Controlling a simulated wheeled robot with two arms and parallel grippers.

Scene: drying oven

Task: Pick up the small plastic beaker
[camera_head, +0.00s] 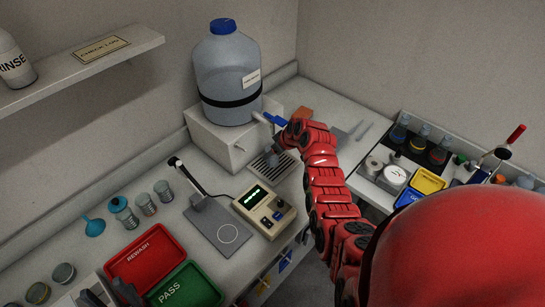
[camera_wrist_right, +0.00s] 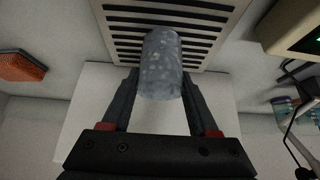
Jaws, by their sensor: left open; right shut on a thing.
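The small plastic beaker (camera_wrist_right: 161,63) is grey and translucent in the right wrist view. My right gripper (camera_wrist_right: 160,92) is shut on it, with one dark finger on each side. The beaker is in front of the slatted drip grille (camera_wrist_right: 118,28); I cannot tell whether it touches it. In the head view my red right arm reaches to the grille (camera_head: 285,172) below the carboy's tap, and the beaker there is small and partly hidden. My left gripper (camera_head: 108,290) is open and empty at the lower left, by the red REWASH tray.
A large carboy (camera_head: 226,85) with a blue cap stands on a white block (camera_head: 211,146). A meter with a green display (camera_head: 264,207) and a stand with a plate (camera_head: 217,230) are in front. REWASH (camera_head: 147,258) and PASS (camera_head: 185,288) trays lie at lower left, near several small jars.

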